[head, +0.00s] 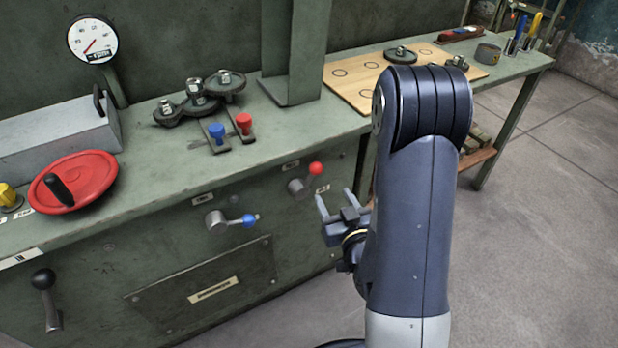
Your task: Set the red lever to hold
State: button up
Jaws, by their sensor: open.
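The red lever (306,179) is on the green cabinet's front panel, right of the blue lever. It has a grey hub and arm with a red ball knob at its upper right. Small white labels sit near it, but their words are too small to read. My gripper (333,200) is in front of the panel, just below and right of the red lever. Its jaws are open and empty, and they appear apart from the lever. My arm hides part of the panel and bench to the right.
A blue-knobbed lever (232,220) is lower left on the same panel. A black-knobbed lever (45,294) is at the far left. A red handwheel (74,182), red and blue knobs, and a wooden board (352,84) are on the bench top. Open floor (540,200) lies to the right.

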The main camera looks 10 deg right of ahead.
aim_at(319, 173)
jog(key=shift+t, duration=0.3)
jog(key=w, duration=0.3)
jog(key=w+a, duration=0.1)
jog(key=w, duration=0.3)
jog(key=w+p, duration=0.1)
jog(key=w, duration=0.3)
jog(key=shift+w+a+f, duration=0.1)
jog(key=shift+a+f, duration=0.25)
jog(key=shift+f, duration=0.05)
jog(key=shift+c, duration=0.3)
grip_shut()
